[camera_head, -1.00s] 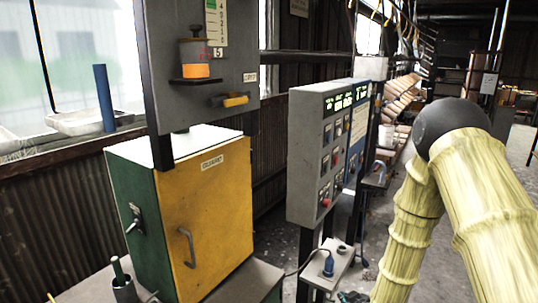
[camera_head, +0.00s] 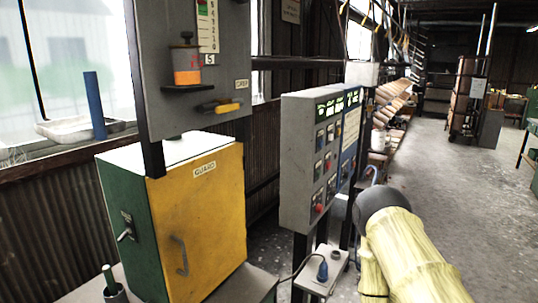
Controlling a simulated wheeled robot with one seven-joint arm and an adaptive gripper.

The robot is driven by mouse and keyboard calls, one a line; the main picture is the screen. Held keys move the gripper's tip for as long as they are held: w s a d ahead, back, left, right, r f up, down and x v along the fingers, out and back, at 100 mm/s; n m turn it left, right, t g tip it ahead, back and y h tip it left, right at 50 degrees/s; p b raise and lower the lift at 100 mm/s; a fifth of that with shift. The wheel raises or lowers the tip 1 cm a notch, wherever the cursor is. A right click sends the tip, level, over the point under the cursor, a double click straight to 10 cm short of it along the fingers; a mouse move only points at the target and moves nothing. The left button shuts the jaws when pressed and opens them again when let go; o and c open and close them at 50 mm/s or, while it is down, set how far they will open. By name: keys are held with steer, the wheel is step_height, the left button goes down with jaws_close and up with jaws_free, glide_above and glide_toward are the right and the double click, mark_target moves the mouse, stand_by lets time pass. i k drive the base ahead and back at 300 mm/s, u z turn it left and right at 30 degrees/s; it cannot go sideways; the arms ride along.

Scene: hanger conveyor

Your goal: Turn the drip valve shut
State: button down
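The drip valve appears to be the yellow-handled lever (camera_head: 222,106) on the grey panel (camera_head: 200,65), beside a small label that seems to read DRIP. Its handle lies roughly level, tilted slightly. An orange-banded container (camera_head: 187,62) sits on a small dark shelf above and left of it. My arm, in a pale yellow ribbed sleeve with a dark round joint, is at the lower right, well apart from the valve. My gripper is outside the view.
A yellow and green cabinet labelled GUARD (camera_head: 205,220) stands below the panel. A grey control box (camera_head: 318,155) with buttons and green displays stands to its right. A blue tube (camera_head: 95,105) stands by the window. Open floor (camera_head: 440,180) lies at the right.

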mark_target(230, 106)
steer(key=z, duration=2.4)
steer(key=i, duration=1.7)
steer(key=u, duration=2.75)
